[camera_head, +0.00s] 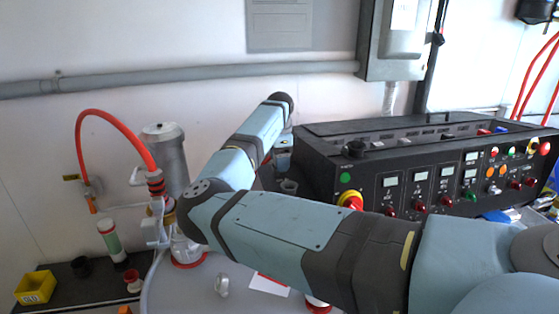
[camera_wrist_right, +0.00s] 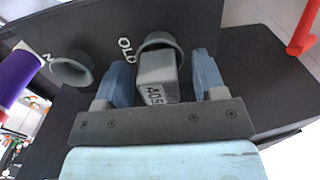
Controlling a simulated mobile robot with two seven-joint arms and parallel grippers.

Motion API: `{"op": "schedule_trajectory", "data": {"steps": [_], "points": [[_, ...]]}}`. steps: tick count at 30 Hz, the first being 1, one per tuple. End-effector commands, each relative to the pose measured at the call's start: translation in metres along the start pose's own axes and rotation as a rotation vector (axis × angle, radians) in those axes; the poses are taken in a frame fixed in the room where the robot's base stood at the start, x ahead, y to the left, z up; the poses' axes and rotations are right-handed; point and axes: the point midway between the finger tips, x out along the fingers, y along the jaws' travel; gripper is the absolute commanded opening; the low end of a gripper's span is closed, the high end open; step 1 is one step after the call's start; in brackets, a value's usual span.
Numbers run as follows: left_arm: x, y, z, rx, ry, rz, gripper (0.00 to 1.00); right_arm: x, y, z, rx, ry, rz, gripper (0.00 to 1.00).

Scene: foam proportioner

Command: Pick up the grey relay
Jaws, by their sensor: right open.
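The grey relay (camera_wrist_right: 156,72) is a block with a printed number on its face. It sits in or against a round grey holder (camera_wrist_right: 160,40) marked "OLD" on a dark surface. My right gripper (camera_wrist_right: 163,64) is open, with one blue-grey finger on each side of the relay. Contact between fingers and relay cannot be told. In the head view my right arm reaches over to the left end of the black console, and the gripper (camera_head: 283,150) is small and partly hidden there. The relay cannot be made out in that view. My left gripper is out of view.
A second grey ring holder (camera_wrist_right: 72,68) looks empty, left of the "OLD" one. A purple cylinder (camera_wrist_right: 18,72) stands at the left edge. The black console (camera_head: 400,165) is beside the gripper; a metal cylinder with a red hose (camera_head: 112,120) stands left.

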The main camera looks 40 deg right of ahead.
Motion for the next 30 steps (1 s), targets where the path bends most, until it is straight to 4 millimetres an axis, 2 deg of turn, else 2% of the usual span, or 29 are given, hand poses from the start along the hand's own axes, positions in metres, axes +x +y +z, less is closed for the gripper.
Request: {"op": "schedule_trajectory", "data": {"steps": [4, 11, 23, 26, 30], "points": [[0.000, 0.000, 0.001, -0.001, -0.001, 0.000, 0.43, 0.000, 0.000, 0.000, 0.000, 0.000, 0.000, 0.64], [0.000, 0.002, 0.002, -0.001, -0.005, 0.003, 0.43, 0.000, 0.000, 0.000, 0.000, 0.000, 0.000, 0.11], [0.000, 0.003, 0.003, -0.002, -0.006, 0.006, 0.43, -0.005, 0.000, 0.000, 0.000, 0.000, -0.001, 0.10], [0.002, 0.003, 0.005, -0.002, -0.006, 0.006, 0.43, -0.013, -0.001, 0.000, -0.001, 0.000, -0.002, 0.10], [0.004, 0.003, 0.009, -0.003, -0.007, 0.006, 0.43, -0.035, -0.001, 0.000, 0.000, 0.000, -0.004, 0.10]]}}
